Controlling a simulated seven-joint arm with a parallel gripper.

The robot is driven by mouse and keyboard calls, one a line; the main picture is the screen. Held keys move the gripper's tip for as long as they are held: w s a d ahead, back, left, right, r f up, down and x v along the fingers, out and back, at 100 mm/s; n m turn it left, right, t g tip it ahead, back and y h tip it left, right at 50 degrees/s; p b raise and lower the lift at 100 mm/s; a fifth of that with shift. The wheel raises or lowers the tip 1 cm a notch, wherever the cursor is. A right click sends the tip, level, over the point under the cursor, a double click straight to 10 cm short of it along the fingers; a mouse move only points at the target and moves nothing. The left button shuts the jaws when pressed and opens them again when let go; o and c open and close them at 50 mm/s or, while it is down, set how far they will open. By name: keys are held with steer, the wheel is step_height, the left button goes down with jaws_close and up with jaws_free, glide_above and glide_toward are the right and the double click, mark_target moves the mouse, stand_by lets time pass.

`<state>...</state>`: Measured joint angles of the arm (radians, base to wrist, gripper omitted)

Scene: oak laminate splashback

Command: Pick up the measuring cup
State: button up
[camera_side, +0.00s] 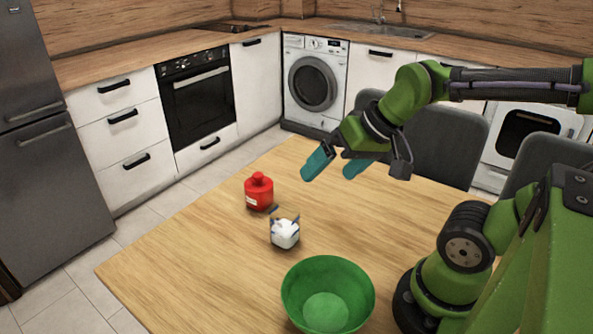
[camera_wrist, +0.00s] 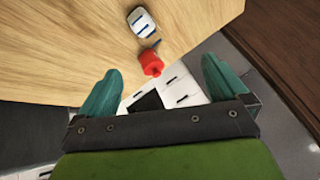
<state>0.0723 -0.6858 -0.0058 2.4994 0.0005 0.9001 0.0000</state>
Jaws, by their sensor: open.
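A small, seemingly clear cup (camera_side: 285,236) with white in its lower part and dark blue marks stands on the table; I take it to be the measuring cup. In the wrist view it shows as a whitish, blue-marked shape (camera_wrist: 142,22) near the top edge. My gripper (camera_side: 336,167) is above the table, up and to the right of the cup in the side view. Its two teal fingers are spread apart with nothing between them, and it touches nothing. The wrist view shows both fingers (camera_wrist: 160,77) wide apart.
A red lidded container (camera_side: 259,192) stands just behind the cup; it also shows in the wrist view (camera_wrist: 151,64). A green bowl (camera_side: 327,300) sits at the table's front. The wooden table (camera_side: 190,265) is clear at left. Grey chairs (camera_side: 437,145) stand behind it.

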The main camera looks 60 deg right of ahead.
mark_target(285, 230)
steer(key=d+f+m+y, duration=0.2)
steer(key=d+f+m, duration=0.1)
steer(key=f+m, duration=0.3)
steer(key=s+d+f+m+y, duration=0.1)
steer(key=d+f+m+y, duration=0.2)
steer(key=f+m, duration=0.2)
steer(key=s+d+f+m+y, duration=0.1)
steer(key=d+f+m+y, duration=0.2)
steer(key=f+m, duration=0.3)
steer(key=shift+d+f+m, duration=0.2)
steer(key=shift+m, duration=0.45)
steer(key=shift+d+f+m, duration=0.15)
steer(key=shift+m, duration=0.5)
steer(key=w+m+t, duration=0.1)
steer(key=w+d+t, duration=0.1)
steer(key=w+r+m+t, duration=0.1)
steer(key=shift+d+r+m, duration=0.1)
steer(key=shift+d+m, duration=0.15)
steer(key=shift+m, duration=0.05)
steer(key=x, duration=1)
steer(key=shift+w+a, duration=0.15)
steer(key=shift+a, duration=0.05)
steer(key=shift+x, duration=3.05)
steer(key=shift+c, duration=0.5)
steer(key=c, duration=1)
